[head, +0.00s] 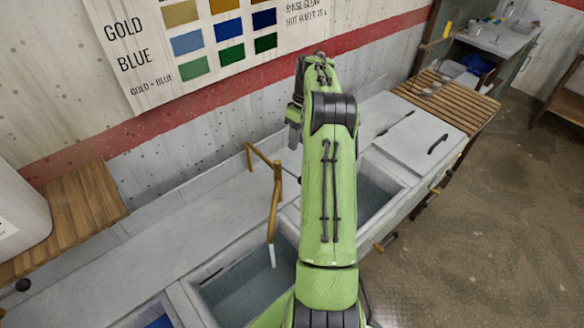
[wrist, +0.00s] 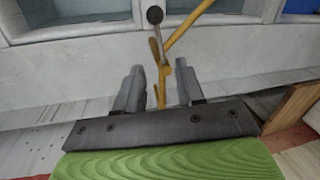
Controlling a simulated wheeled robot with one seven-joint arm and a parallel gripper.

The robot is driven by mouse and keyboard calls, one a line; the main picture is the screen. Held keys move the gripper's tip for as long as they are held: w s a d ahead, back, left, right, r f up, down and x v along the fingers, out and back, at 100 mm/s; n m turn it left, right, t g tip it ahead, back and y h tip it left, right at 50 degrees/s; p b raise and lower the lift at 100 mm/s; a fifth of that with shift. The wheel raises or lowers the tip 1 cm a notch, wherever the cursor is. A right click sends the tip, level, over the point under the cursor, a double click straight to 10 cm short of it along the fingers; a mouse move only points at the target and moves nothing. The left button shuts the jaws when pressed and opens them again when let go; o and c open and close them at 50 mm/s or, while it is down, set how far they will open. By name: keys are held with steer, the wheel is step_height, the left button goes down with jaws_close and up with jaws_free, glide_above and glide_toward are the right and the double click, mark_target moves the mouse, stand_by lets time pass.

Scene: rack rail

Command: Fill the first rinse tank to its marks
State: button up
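A brass swing spout (head: 276,195) rises from the back ledge and its pale tip hangs over an open grey tank (head: 205,289). Another open tank (head: 398,205) lies right of my arm, partly hidden by it. I cannot tell which is the first rinse tank; no fill marks or water level can be made out. My gripper (head: 294,128) is over the back ledge, near the wall. In the wrist view my gripper (wrist: 160,88) is open, its fingers apart. The brass pipe (wrist: 181,80) and a dark round knob (wrist: 154,15) show beyond and between the fingers.
A lidded section (head: 415,140) and a slatted wooden rack (head: 450,104) are at the right. A tank with blue contents (head: 160,322) is at the lower left. A wooden shelf (head: 90,208) holds a white container (head: 20,210).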

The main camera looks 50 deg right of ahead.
mark_target(293, 175)
steer(key=f, duration=0.3)
steer(key=a+f, duration=0.1)
steer(key=f, duration=0.3)
steer(key=a+f, duration=0.1)
steer(key=f, duration=0.3)
steer(key=shift+p, duration=0.3)
jaws_close()
stand_by(0.6)
